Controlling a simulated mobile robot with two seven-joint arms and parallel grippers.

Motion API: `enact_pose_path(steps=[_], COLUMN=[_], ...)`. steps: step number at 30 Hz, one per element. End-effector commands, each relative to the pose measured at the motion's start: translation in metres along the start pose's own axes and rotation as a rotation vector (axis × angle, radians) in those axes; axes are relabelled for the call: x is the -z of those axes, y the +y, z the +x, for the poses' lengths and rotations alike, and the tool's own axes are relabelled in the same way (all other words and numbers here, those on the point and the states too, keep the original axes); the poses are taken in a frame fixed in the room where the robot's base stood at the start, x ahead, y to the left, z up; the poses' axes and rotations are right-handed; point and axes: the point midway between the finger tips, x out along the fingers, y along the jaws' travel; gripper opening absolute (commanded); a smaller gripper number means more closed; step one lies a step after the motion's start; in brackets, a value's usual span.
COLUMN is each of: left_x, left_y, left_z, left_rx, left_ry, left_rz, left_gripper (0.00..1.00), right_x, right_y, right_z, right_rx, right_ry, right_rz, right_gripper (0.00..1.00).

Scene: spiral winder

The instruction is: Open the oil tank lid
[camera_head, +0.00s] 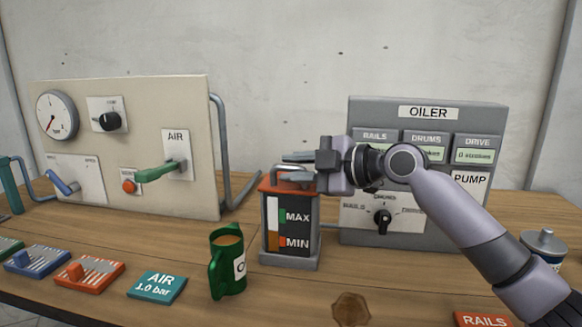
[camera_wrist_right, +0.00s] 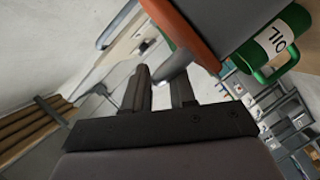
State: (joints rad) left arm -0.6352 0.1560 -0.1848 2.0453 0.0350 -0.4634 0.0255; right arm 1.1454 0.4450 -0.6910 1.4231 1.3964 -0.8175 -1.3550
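The oil tank (camera_head: 290,243) stands on the table in the head view, with a MAX/MIN level window and an orange-red top (camera_head: 268,187). A grey lid handle (camera_head: 290,176) sits on top, partly hidden by my right gripper. My right gripper (camera_head: 300,160) comes in from the right, just above the tank top. In the right wrist view its two fingers (camera_wrist_right: 160,88) are apart, with a grey bar (camera_wrist_right: 175,72) at the tips; I cannot tell whether they touch it. The orange edge of the tank top (camera_wrist_right: 180,28) shows there too. My left gripper is not in view.
A green oil can (camera_head: 228,268) with brown liquid stands at the tank's front left; it also shows in the wrist view (camera_wrist_right: 285,50). The grey OILER panel (camera_head: 365,118) is behind right. An AIR panel (camera_head: 150,100) with levers stands left. Several labelled plates lie in front.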

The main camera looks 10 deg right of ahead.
Motion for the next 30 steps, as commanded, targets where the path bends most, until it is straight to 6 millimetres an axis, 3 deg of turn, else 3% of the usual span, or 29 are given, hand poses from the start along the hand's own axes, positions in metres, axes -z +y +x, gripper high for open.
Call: enact_pose_path(steps=[12,13,15,23,30], left_x=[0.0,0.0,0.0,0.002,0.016], left_y=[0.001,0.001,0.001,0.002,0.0], left_z=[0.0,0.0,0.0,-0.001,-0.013], left_rx=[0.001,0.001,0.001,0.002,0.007], left_ry=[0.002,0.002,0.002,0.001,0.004], left_rz=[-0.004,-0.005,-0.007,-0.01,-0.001], left_gripper=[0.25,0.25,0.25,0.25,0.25], right_x=[0.0,0.0,0.0,0.0,0.003], right_y=[0.0,0.0,0.0,0.001,0.013], right_z=[0.011,0.011,0.011,0.011,0.01], right_rx=[0.0,0.0,0.0,0.003,0.035], right_ry=[-0.001,-0.001,-0.001,-0.001,-0.001], right_rz=[-0.001,-0.001,-0.001,0.007,0.087], right_gripper=[0.25,0.22,0.0,0.0,0.0])
